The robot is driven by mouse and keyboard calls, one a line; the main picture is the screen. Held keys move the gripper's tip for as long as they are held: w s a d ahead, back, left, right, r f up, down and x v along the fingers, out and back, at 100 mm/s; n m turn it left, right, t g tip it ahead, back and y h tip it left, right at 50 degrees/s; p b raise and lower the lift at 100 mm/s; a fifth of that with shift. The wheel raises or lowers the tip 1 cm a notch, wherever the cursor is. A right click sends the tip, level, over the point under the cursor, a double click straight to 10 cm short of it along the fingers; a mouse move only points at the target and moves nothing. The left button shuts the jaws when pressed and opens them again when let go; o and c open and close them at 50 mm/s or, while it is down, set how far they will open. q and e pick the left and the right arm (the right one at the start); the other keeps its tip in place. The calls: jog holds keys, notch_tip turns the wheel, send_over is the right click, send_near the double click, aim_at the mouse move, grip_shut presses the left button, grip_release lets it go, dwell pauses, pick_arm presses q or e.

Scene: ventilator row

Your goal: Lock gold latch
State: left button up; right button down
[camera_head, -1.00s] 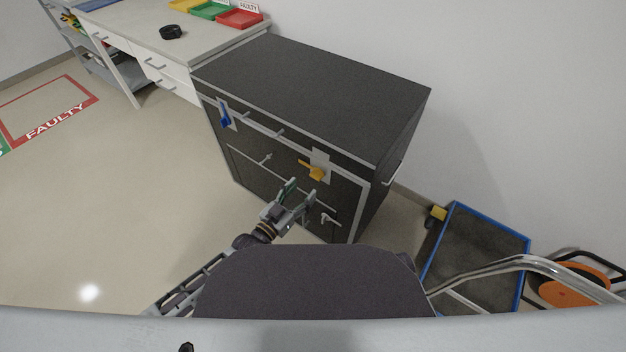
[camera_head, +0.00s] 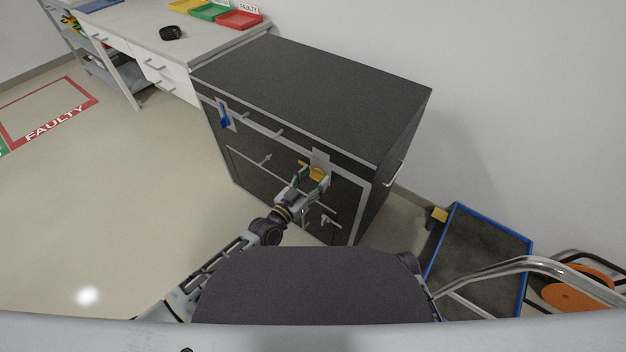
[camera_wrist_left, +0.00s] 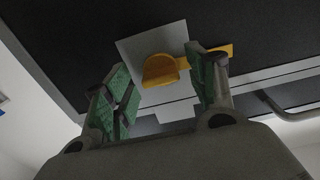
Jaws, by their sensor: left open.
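The gold latch (camera_head: 311,168) is on a light plate (camera_head: 321,155) on the front of the dark cabinet (camera_head: 310,90). Its handle points left in the head view. In the left wrist view the gold latch (camera_wrist_left: 160,70) shows its rounded knob between my open fingers, with its arm reaching right behind the right finger. My left gripper (camera_head: 313,183) is open at the latch and partly covers it; in the wrist view the gripper (camera_wrist_left: 160,90) has green finger pads spread to either side of the knob. I cannot tell whether a finger touches it. My right gripper is not in view.
A blue latch (camera_head: 225,118) hangs on the cabinet's upper left. A small grey handle (camera_head: 329,221) sits low on the front. A blue-edged cart (camera_head: 480,260) stands to the right. A counter with colored trays (camera_head: 238,19) is behind left. The left floor is clear.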

pick_arm(q)
jog(key=shift+c, duration=0.5)
grip_shut()
